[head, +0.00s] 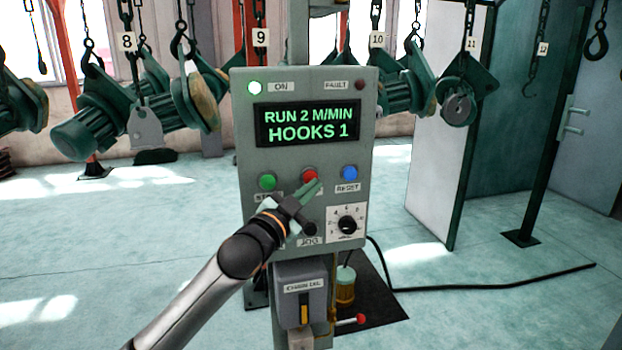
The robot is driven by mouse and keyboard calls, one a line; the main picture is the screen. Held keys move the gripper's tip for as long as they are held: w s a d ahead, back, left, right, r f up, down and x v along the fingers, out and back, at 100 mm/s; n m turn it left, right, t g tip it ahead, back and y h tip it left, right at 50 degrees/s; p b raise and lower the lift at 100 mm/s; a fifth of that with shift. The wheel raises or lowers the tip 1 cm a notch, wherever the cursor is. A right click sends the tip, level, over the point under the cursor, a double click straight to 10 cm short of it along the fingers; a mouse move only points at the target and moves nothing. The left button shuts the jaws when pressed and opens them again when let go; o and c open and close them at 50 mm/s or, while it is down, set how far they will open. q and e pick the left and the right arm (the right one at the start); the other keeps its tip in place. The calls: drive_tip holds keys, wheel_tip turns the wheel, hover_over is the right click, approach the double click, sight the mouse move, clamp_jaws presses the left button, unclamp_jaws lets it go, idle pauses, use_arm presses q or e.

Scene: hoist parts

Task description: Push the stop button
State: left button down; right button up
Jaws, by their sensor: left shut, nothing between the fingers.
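The red stop button (310,175) sits in the middle of a row on the grey control panel (250,140). A green button (267,181) is to its left and a blue button (349,173), labelled RESET, to its right. My left gripper (314,187) is shut and empty, its green fingertips in front of the panel just below the red button. They overlap its lower edge in the picture; I cannot tell whether they touch it. The label under the red button is hidden. The display (307,124) reads RUN 2 M/MIN, HOOKS 1. My right gripper is not in view.
A black knob (347,225) and a dark button (310,229) lie below the row. A chain oiler box (302,295) is mounted under the panel. Green hoist parts (90,120) hang on hooks behind. A black cable (480,286) runs over the floor at right.

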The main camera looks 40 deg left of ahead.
use_arm(q)
drive_tip(key=shift+w+a, duration=0.2)
drive_tip(key=shift+a, duration=0.05)
drive_tip(key=shift+w+a+p, duration=0.3)
drive_tip(key=shift+a, duration=0.05)
idle(0.9)
drive_tip(key=shift+s+d, duration=0.55)
drive_tip(key=shift+d, duration=0.1)
drive_tip(key=shift+s+d+p, duration=0.45)
drive_tip(key=shift+s+d, duration=1.2)
drive_tip(key=shift+d, duration=0.25)
